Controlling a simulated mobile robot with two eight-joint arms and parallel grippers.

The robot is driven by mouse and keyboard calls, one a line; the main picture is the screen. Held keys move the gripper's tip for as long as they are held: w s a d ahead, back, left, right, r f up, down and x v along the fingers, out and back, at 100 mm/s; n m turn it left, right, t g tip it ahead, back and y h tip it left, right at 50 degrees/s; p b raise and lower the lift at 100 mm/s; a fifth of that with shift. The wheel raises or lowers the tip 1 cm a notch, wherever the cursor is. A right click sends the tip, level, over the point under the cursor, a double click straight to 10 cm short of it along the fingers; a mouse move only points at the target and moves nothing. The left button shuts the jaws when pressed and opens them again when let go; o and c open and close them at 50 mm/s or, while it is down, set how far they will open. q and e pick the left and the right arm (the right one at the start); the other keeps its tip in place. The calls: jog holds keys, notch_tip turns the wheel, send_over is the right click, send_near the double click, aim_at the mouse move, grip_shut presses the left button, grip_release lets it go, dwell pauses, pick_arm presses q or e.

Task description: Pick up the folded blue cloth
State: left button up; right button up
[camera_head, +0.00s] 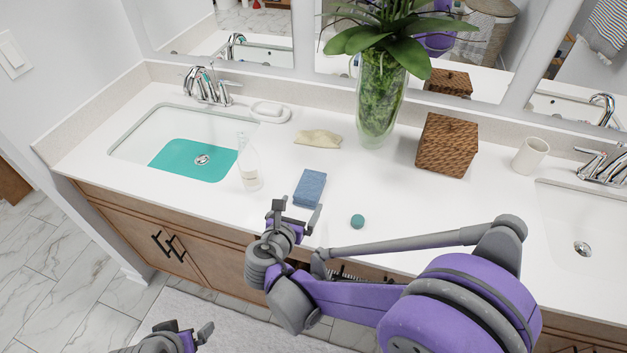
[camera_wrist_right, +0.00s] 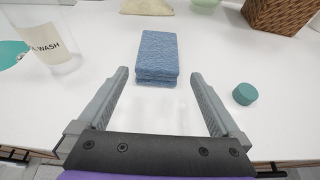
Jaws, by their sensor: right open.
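The folded blue cloth (camera_head: 310,188) lies on the white counter in the head view, between the clear bottle and the small teal disc. In the right wrist view the cloth (camera_wrist_right: 157,57) lies straight ahead, just beyond the fingertips. My right gripper (camera_head: 296,212) is open and empty at the counter's front edge, on the near side of the cloth. Its two fingers (camera_wrist_right: 160,80) stand apart, wider than the cloth, with bare counter between them. My left gripper (camera_head: 190,336) is low at the bottom of the head view, in front of the cabinet; its jaws are unclear.
A clear bottle (camera_head: 249,165) stands left of the cloth, and a teal disc (camera_head: 357,221) lies to its right. Behind are a folded beige cloth (camera_head: 318,138), a glass plant vase (camera_head: 381,105) and a woven box (camera_head: 447,145). A sink (camera_head: 150,135) is at left.

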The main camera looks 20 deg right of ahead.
aim_at(307, 191)
jog(key=x, duration=0.7)
jog(key=p+x, duration=0.1)
jog(key=x, duration=0.1)
jog(key=shift+w+r, duration=0.2)
jog(key=shift+w, duration=0.2)
jog(key=shift+s, duration=0.15)
jog(key=shift+c, duration=0.7)
jog(key=c, duration=1)
